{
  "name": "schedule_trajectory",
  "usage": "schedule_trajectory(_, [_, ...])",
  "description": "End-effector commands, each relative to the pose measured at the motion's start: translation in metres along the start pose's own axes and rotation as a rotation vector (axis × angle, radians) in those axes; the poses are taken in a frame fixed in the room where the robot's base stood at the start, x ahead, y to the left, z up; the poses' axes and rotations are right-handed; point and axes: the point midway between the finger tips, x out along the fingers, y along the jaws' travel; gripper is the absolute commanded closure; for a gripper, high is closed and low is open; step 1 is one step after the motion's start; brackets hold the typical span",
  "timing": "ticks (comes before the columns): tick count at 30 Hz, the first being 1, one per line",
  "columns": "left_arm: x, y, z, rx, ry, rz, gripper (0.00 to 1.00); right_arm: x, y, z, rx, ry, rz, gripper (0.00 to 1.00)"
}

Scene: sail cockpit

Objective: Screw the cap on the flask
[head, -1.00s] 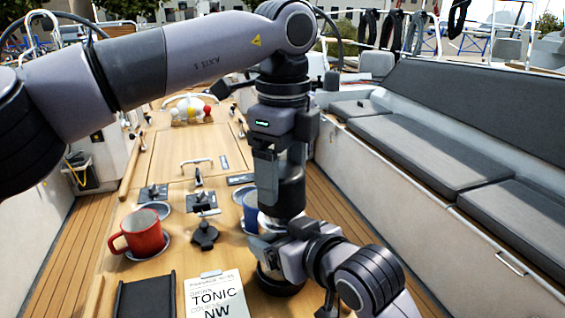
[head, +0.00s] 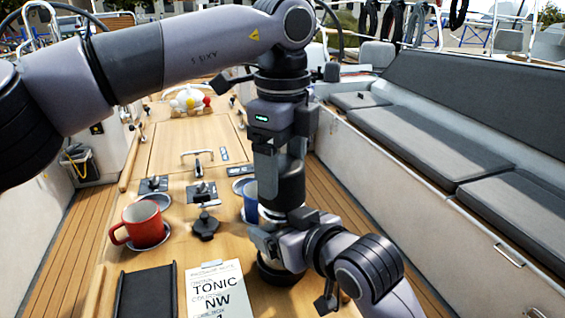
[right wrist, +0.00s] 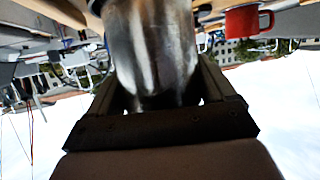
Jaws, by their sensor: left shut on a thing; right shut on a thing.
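In the head view my left gripper (head: 277,165) points straight down and is shut on the black cap (head: 291,190). The cap is upright, directly above the flask. The flask (head: 280,276) stands on the table; its dark base shows, and my right gripper (head: 265,240) hides much of its body. My right gripper comes in from the lower right and is shut around the flask. In the right wrist view the shiny steel flask body (right wrist: 152,45) is between the fingers. Whether the cap touches the flask's neck is hidden.
A red mug (head: 143,224) stands on a saucer at the left. A blue mug (head: 250,203) is partly hidden behind the flask. Small dark fittings (head: 203,192) are beyond. Grey benches line the right.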

Motion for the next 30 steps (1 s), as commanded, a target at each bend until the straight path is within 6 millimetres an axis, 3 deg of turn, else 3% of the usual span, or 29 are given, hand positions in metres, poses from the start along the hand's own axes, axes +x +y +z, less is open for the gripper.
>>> schedule_trajectory(3, [0.0091,0.0003,0.0001,0.001,-0.004,0.009,0.54,-0.0004,-0.0005,-0.0001,-0.001,0.000,-0.001,0.71])
schedule_trajectory(4, [0.0092,0.0003,-0.0001,0.001,-0.004,0.008,0.54,-0.0004,-0.0005,-0.0001,-0.001,0.001,-0.001,1.00])
schedule_trajectory(11, [0.0078,0.0006,-0.0004,0.138,-0.001,0.007,0.54,-0.0003,-0.0005,-0.0001,-0.001,0.001,-0.001,1.00])
schedule_trajectory(30, [0.0061,0.0029,-0.0013,1.211,0.005,-0.001,0.54,0.0001,-0.0005,0.0008,-0.002,-0.003,-0.001,1.00])
